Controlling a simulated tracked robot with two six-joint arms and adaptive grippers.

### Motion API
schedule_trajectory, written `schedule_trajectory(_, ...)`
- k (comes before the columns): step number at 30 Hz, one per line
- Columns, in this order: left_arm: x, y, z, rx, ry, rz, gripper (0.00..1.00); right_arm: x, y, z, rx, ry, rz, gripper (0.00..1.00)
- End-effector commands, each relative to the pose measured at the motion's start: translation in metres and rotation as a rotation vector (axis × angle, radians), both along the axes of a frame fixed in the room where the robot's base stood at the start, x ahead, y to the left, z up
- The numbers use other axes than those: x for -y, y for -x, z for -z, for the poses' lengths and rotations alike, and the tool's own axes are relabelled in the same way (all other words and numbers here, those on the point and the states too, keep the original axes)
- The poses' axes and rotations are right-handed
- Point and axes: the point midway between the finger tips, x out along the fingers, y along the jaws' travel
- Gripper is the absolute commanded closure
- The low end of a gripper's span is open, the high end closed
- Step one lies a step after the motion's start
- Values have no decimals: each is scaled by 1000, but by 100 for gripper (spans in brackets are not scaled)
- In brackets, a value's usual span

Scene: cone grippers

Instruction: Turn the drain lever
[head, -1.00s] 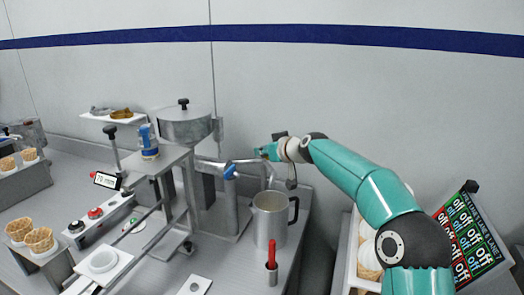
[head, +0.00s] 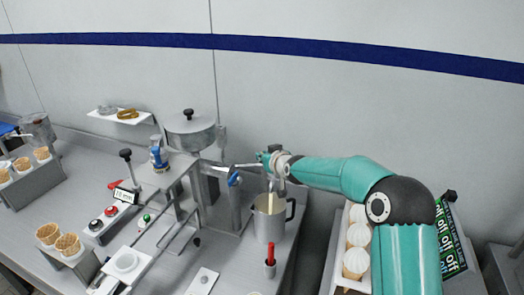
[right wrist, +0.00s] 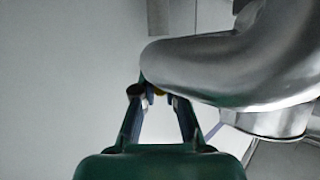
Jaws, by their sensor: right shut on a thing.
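The hopper (head: 190,132) stands on a metal stand, and a drain pipe (head: 225,170) runs from it to the right, above a metal jug (head: 268,225). My right gripper (head: 266,160) is at the pipe's outer end, shut on what seems to be the drain lever; the lever is mostly hidden by the fingers. In the right wrist view the fingertips (right wrist: 157,92) meet around a small dark and yellow piece just beside the big curved pipe (right wrist: 225,70). A pale stream (head: 270,199) runs down into the jug. My left gripper is not in view.
A red-handled tool (head: 269,262) stands in a holder in front of the jug. A button box (head: 109,211) and cone holders (head: 64,245) are at the left. A white crate of cones (head: 340,245) is under my right arm. The wall is close behind.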

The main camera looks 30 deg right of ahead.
Motion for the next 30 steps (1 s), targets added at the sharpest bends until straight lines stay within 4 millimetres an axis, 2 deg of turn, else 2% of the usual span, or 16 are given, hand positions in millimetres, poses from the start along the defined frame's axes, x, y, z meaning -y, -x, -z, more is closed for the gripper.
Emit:
schedule_trajectory(11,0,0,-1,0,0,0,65,1,1,1,-3,2,0,100)
schedule_trajectory(12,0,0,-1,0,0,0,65,0,1,1,-3,2,-1,86)
schedule_trajectory(16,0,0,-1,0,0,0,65,0,1,1,-2,2,-1,65)
schedule_trajectory(26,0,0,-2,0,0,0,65,-1,2,-1,0,1,-2,65)
schedule_trajectory(30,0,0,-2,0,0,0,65,-1,9,-5,0,1,-3,65)
